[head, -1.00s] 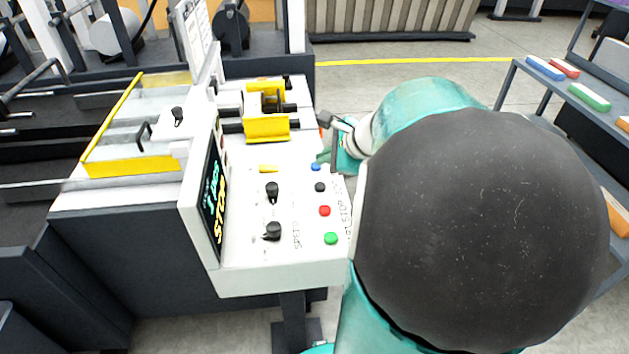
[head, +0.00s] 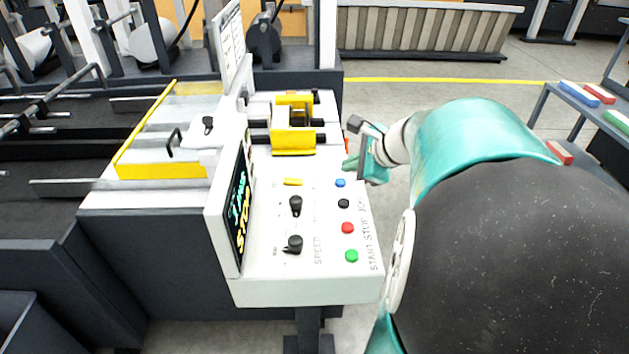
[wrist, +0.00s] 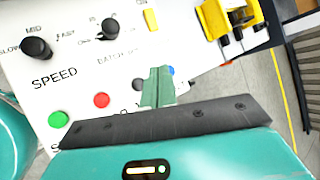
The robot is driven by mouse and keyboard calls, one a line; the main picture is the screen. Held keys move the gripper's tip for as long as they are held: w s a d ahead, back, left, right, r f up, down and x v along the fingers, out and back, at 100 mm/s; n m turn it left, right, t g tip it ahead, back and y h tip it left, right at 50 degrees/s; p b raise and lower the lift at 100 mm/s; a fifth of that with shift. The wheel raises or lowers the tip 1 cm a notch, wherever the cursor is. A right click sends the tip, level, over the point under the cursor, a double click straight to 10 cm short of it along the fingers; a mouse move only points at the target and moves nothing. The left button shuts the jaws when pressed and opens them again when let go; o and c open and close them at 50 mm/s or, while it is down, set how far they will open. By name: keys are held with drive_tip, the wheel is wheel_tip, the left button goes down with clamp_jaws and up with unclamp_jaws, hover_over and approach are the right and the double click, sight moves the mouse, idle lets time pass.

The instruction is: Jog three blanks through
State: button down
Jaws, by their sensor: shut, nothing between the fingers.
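The white control panel (head: 270,275) carries a column of buttons: blue (head: 340,183), black (head: 344,203), red (head: 348,228) and green (head: 352,256). Printing beside them reads START, STOP, JOG. My gripper (head: 350,163) is at the panel's far right edge, close to the blue button. In the wrist view its green fingers (wrist: 158,86) are together and empty. They partly cover the blue button (wrist: 169,71) and the black button (wrist: 139,84). I cannot tell their height above the panel. No blanks can be made out.
Two black knobs (head: 295,205) (head: 293,244) and a small yellow piece (head: 293,182) are on the panel. A shelf (head: 566,100) with coloured blocks is at right.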

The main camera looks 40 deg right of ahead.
sight(348, 204)
drive_tip(key=shift+f, duration=3.85)
drive_tip(key=shift+f, duration=0.1)
drive_tip(key=shift+f, duration=0.3)
drive_tip(key=shift+f, duration=0.5)
drive_tip(key=shift+r, duration=0.9)
drive_tip(key=shift+r, duration=0.1)
drive_tip(key=shift+r, duration=2.4)
